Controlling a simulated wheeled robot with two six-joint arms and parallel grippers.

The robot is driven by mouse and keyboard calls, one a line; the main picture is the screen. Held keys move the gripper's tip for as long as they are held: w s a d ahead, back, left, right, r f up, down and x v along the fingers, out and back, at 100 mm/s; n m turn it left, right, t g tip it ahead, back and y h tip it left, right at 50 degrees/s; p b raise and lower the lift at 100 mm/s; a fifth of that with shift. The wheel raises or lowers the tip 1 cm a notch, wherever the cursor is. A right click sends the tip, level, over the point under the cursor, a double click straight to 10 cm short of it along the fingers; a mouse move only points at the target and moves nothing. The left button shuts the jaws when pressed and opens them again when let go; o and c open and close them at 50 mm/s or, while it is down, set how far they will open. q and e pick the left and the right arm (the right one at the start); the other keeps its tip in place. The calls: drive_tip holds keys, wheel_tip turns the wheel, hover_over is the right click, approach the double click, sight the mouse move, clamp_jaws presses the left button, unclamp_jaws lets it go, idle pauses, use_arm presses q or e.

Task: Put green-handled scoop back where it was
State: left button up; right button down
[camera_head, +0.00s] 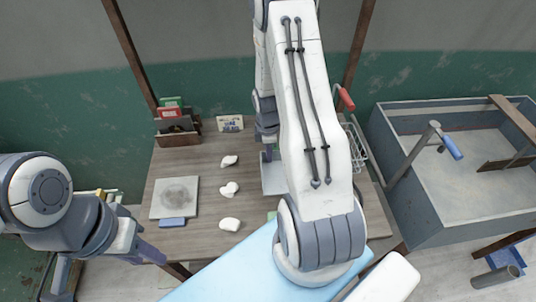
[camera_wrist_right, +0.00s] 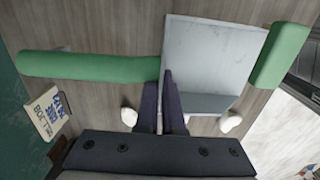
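In the right wrist view, a long green handle (camera_wrist_right: 85,67) runs from the left to a flat grey pan (camera_wrist_right: 212,55). They look like one scoop, though their joint is hidden by my fingers. My right gripper (camera_wrist_right: 166,82) is at that joint, its two dark fingers close together. Whether they pinch the scoop is unclear. In the head view, a grey flat piece (camera_head: 271,178) shows beside my right arm, and the long handle is not visible. My right gripper is largely hidden there behind the arm. My left gripper (camera_head: 152,253) is low at the left, near the table's front edge.
White clay lumps (camera_head: 229,188) lie in a row on the wooden table (camera_head: 200,160). A grey board (camera_head: 158,208) lies left of them. A card (camera_head: 230,123) and a box (camera_head: 178,138) stand behind. A green block (camera_wrist_right: 280,55) is beyond the pan. A grey basin (camera_head: 410,213) stands right.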

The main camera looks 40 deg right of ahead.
drive_tip(key=w+f, duration=0.1)
drive_tip(key=w+d+f, duration=0.1)
drive_tip(key=w+d+p, duration=0.1)
drive_tip(key=w, duration=0.1)
drive_tip(key=shift+d+f, duration=0.15)
drive_tip(key=shift+f, duration=0.25)
wheel_tip(320, 180, down, 3)
drive_tip(key=shift+r+p, duration=0.1)
drive_tip(key=shift+p, duration=0.45)
drive_tip(key=shift+f, duration=0.6)
drive_tip(key=c, duration=1)
unclamp_jaws()
drive_tip(key=shift+c, duration=0.2)
wheel_tip(320, 180, up, 12)
drive_tip(key=b, duration=0.2)
drive_tip(key=shift+b, duration=0.4)
